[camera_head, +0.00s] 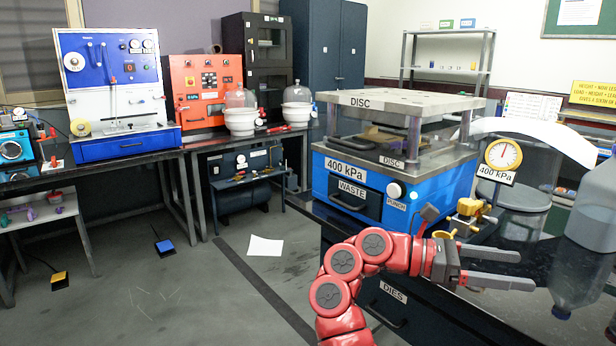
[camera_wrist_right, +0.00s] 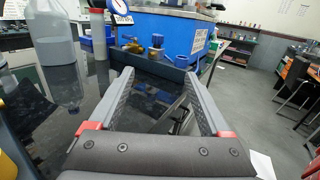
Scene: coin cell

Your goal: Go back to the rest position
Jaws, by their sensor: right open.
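My right gripper (camera_head: 500,268) reaches in from the bottom middle of the head view on a red arm. Its two grey fingers are apart with nothing between them, over the dark glossy counter in front of the blue press. In the right wrist view the right gripper (camera_wrist_right: 160,100) also shows open and empty, with the counter edge and floor seen between its fingers. My left gripper is not in the head view.
The blue disc press (camera_head: 390,185) stands behind the gripper, with a brass valve (camera_head: 468,215) close by. A pressure gauge (camera_head: 503,154) and a translucent jug (camera_head: 590,235) are at the right. A white sheet (camera_head: 265,246) lies on the open floor to the left.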

